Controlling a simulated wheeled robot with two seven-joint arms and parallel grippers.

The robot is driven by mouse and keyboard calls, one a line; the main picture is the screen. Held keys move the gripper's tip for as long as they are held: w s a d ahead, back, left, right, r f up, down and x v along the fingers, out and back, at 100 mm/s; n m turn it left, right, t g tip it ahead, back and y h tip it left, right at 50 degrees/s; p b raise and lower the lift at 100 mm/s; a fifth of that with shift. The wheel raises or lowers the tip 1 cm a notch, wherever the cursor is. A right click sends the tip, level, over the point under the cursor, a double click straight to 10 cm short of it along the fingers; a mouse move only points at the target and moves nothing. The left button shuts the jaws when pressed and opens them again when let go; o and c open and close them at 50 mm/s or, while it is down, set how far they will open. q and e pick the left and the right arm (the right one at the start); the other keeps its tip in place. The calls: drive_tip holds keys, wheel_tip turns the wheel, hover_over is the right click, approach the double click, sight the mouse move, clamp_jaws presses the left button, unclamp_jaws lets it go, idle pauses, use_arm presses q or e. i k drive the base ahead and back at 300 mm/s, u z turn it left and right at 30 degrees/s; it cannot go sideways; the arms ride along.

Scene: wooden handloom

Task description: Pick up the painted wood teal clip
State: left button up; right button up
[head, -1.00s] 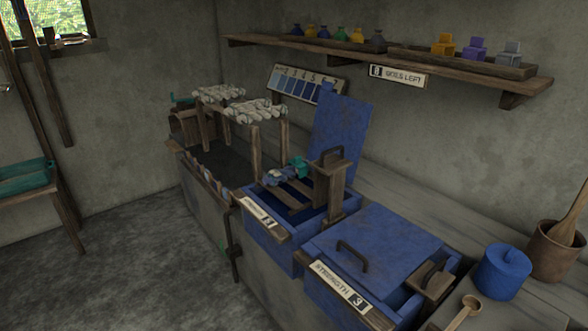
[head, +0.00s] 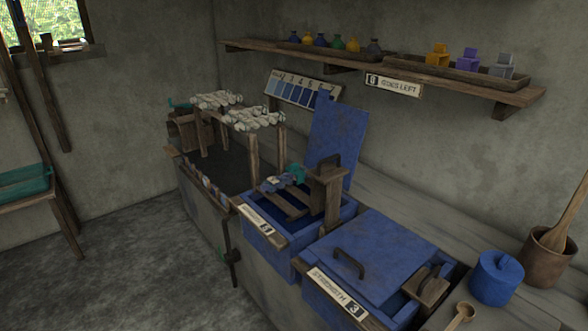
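A small teal piece (head: 297,173), which may be the teal clip, sits at the back of the open blue vat (head: 265,235), beside a bluish bundle (head: 275,184) on wooden slats. It is too small to make out its shape, and a wooden post partly crowds it on the right. Another teal bit (head: 180,106) shows at the far left end of the bench, also too small to identify. Neither of my grippers is in the head view.
A closed blue vat (head: 385,245) with a dark handle stands right of the open one, whose raised lid (head: 336,138) leans upright. White skeins (head: 255,118) lie on wooden racks. A blue lidded jar (head: 496,278) and a brown pot (head: 546,258) stand at right. A shelf (head: 350,68) runs above.

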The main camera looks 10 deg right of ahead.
sight(294, 168)
drive_tip(key=u, duration=0.55)
drive_tip(key=i, duration=1.1)
drive_tip(key=z, duration=0.5)
